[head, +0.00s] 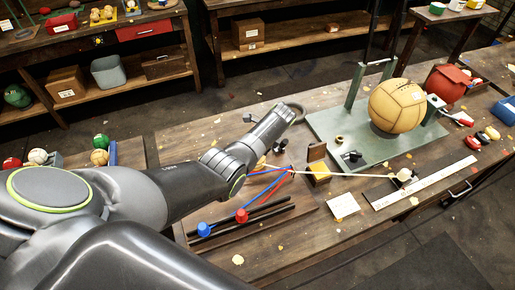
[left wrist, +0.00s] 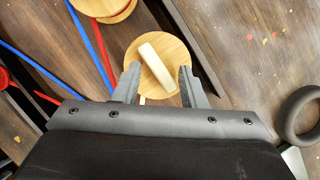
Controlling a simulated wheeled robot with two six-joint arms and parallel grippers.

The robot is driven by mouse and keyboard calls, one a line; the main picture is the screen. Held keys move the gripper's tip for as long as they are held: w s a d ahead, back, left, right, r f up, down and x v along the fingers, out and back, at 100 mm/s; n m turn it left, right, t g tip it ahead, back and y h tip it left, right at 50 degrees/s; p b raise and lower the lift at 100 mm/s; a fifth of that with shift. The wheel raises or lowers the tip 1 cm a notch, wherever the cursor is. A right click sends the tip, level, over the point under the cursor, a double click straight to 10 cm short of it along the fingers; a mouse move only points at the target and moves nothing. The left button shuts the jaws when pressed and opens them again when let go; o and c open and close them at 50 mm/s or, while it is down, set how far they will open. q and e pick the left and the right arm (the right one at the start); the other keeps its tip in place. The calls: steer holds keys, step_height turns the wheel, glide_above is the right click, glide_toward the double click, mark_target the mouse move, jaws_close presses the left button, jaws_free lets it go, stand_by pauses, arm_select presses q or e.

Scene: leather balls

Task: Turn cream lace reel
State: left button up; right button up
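The cream lace reel (left wrist: 180,52) is a round wooden disc with a raised cream bar (left wrist: 157,68) across it. My left gripper (left wrist: 158,84) is open, with one finger on each side of the bar and small gaps showing. I cannot tell whether either finger touches the reel. In the head view my left arm covers most of the reels and the gripper's fingers. A cream lace (head: 345,174) runs right from near the reels toward a small pale piece by the ruler. My right gripper is out of view.
Another wooden reel (left wrist: 100,8) with red on it is beside the cream one. Red and blue laces end at a red knob (head: 242,215) and a blue knob (head: 205,229). A tan leather ball (head: 396,106) sits on a green stand (head: 325,121). A dark ring (left wrist: 302,113) is at the right.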

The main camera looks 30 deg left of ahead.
arm_select(q)
steer(key=shift+s+d+f, duration=0.1)
steer(key=shift+d, duration=0.15)
steer(key=shift+d+r, duration=0.15)
steer(key=shift+r, duration=0.2)
steer(key=v, duration=1.6)
steer(key=shift+r, duration=0.45)
steer(key=shift+o, duration=0.4)
steer(key=shift+f, duration=0.1)
